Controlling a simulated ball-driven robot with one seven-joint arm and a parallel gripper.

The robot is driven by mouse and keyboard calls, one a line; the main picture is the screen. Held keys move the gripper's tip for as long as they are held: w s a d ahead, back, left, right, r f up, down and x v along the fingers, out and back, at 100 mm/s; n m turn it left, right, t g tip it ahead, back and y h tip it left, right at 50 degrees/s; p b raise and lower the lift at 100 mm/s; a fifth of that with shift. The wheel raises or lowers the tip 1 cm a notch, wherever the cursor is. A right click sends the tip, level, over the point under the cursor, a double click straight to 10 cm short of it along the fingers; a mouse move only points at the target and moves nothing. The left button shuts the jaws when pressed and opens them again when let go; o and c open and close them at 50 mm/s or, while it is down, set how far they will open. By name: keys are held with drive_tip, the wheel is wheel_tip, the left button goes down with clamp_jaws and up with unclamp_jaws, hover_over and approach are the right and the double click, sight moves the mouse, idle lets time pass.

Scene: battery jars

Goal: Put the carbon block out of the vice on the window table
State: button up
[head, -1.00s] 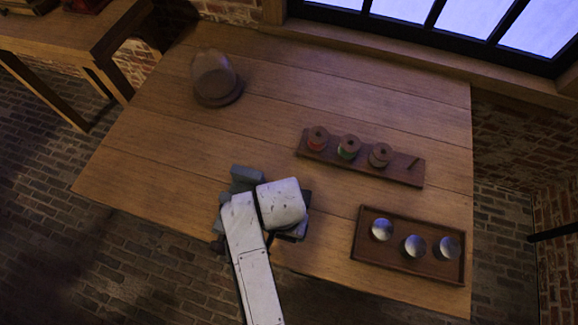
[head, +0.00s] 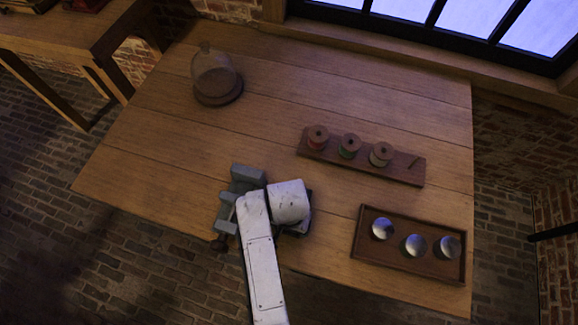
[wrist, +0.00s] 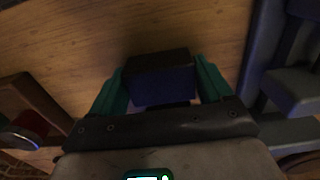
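The carbon block (wrist: 162,82) is a dark, nearly black block in the wrist view, between the two teal fingers of my gripper (wrist: 160,88). The fingers press against its two sides, so my gripper is shut on it. Bare wood lies beyond it; I cannot tell whether it touches the table. The grey-blue vice (head: 246,176) stands at the table's front edge, just left of my gripper (head: 292,226) in the head view. It also shows at the right of the wrist view (wrist: 292,92), apart from the block. My white arm hides the block in the head view.
On the window table (head: 210,140) are a glass dome (head: 213,72) on a round base, a rack (head: 400,168) with several spools, and a wooden tray (head: 358,240) with three silvery discs to the right. The middle of the table is clear.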

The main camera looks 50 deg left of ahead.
drive_tip(key=o, duration=0.4)
wheel_tip(320, 180, up, 12)
drive_tip(key=shift+r, duration=0.1)
idle(0.5)
drive_tip(key=w+d+f+m, duration=0.2)
drive_tip(key=w+d, duration=0.1)
drive_tip(key=d, duration=0.9)
drive_tip(key=w+d+f+m, duration=0.1)
drive_tip(key=w+d, duration=0.2)
drive_tip(key=d, duration=0.9)
drive_tip(key=s+d+m, duration=0.1)
drive_tip(key=s+d, duration=0.3)
drive_tip(key=d, duration=0.2)
drive_tip(key=s+d+m, duration=0.1)
drive_tip(key=s+d, duration=0.3)
drive_tip(key=d, duration=0.3)
drive_tip(key=s+d+m+t, duration=0.1)
drive_tip(key=s+d+m, duration=0.1)
drive_tip(key=d, duration=0.5)
drive_tip(key=shift+s+r, duration=0.35)
drive_tip(key=shift+s, duration=0.55)
